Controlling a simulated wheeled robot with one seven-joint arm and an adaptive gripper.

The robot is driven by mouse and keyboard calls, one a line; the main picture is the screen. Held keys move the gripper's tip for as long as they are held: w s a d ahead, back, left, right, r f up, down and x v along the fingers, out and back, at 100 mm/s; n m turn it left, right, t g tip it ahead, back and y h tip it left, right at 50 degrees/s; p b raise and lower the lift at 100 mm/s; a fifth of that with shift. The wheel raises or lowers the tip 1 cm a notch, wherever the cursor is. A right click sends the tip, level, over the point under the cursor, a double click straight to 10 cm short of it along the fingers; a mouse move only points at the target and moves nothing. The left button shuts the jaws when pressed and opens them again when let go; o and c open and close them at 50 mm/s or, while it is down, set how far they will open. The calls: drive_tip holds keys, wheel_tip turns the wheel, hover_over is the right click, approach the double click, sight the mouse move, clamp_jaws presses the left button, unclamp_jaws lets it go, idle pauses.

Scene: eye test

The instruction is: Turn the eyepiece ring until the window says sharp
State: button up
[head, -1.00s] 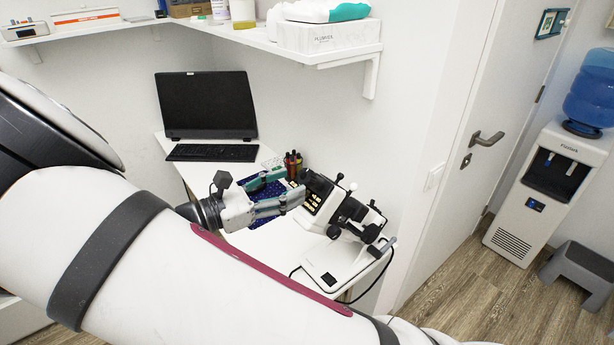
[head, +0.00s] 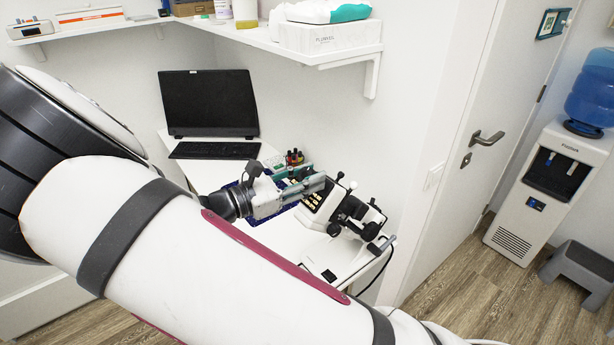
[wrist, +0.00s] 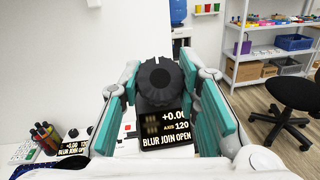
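The lensmeter (head: 345,210), a white and black instrument, stands on the desk. Its black ribbed eyepiece ring (wrist: 160,82) is in the middle of the wrist view. The dark window (wrist: 166,130) in front of it reads "+0.00", "AXIS 120" and "BLUR JOIN OPEN"; patches at its left are smeared. My gripper (wrist: 160,62) is open, its teal-padded fingers on either side of the ring; I cannot tell whether they touch it. In the head view my gripper (head: 322,184) is at the instrument's upper left, and the ring is hidden there.
A smaller lit panel (wrist: 73,148) shows similar text at the lower left. Pens in a holder (head: 294,158) stand close behind my gripper. A monitor (head: 208,103) and keyboard (head: 214,150) are at the back of the desk. A wall shelf (head: 300,52) hangs above.

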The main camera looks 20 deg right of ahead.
drive_tip(key=shift+m+g, duration=0.5)
drive_tip(key=m+g+b, duration=0.1)
drive_tip(key=m+g, duration=0.1)
drive_tip(key=m, duration=0.1)
drive_tip(key=shift+w+m+g, duration=0.1)
drive_tip(key=shift+m+g, duration=0.2)
drive_tip(key=shift+g, duration=0.1)
drive_tip(key=shift+m+g+y+b, duration=0.3)
drive_tip(key=shift+m+g+y, duration=0.2)
drive_tip(key=shift+m+g, duration=0.85)
drive_tip(key=shift+m, duration=0.35)
drive_tip(key=o, duration=1.2)
drive_tip(key=shift+a, duration=0.1)
drive_tip(key=a, duration=0.4)
drive_tip(key=w+a, duration=0.1)
drive_tip(key=a, duration=0.2)
drive_tip(key=a+r, duration=0.1)
drive_tip(key=a, duration=0.3)
drive_tip(key=shift+w+a+r, duration=0.1)
drive_tip(key=shift+w+a, duration=0.25)
